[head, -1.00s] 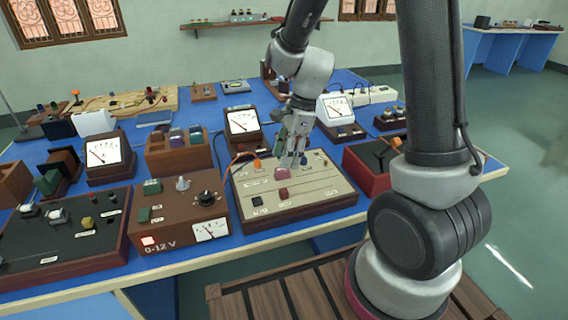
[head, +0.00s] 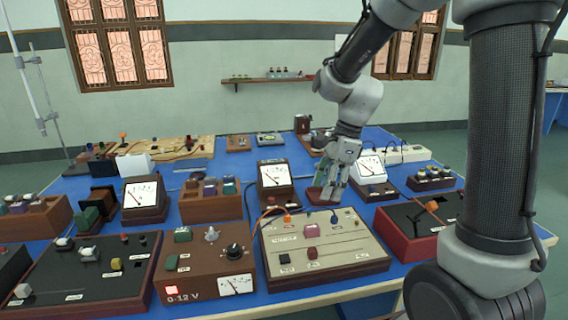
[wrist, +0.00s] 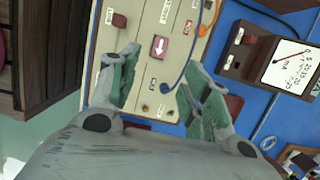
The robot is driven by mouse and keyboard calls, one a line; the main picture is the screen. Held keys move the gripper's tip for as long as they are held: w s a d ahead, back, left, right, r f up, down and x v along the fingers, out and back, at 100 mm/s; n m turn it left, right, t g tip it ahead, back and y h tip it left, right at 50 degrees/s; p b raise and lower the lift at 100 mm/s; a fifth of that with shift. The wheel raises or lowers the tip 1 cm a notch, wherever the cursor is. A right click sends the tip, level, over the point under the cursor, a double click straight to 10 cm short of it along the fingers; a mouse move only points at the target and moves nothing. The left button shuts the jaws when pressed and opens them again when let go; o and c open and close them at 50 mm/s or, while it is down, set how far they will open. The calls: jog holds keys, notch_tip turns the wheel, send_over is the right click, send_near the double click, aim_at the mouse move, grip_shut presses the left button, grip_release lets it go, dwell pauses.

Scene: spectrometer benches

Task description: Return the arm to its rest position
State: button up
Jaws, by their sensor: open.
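My gripper (head: 332,196) is open and empty in the head view, hanging above the back edge of a cream-topped panel (head: 345,252). In the wrist view the two green-padded fingers of my gripper (wrist: 165,95) stand wide apart. Between and beyond them shows the cream panel (wrist: 180,20) with a pink arrow-marked block (wrist: 159,45) on it. Nothing is held between the fingers. My arm reaches forward over the bench from the right side of the head view.
A brown 0-12 V supply (head: 204,262) stands left of the panel. A red-sided box (head: 420,226) stands to its right. Meters (head: 274,177) and (head: 371,168) stand close behind. The blue bench top (head: 356,210) is crowded, with clear air above.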

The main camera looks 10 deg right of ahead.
jog(key=s+d+r+n+t+h, duration=0.1)
jog(key=s+d+r+n+t, duration=0.1)
jog(key=s+d+r+n, duration=0.3)
jog(key=s+d+r+n+t+h, duration=0.2)
jog(key=s+d+r+n, duration=0.4)
jog(key=s+n, duration=0.7)
jog(key=shift+s+d+r, duration=0.25)
jog(key=shift+s+d, duration=0.1)
jog(key=shift+s, duration=0.15)
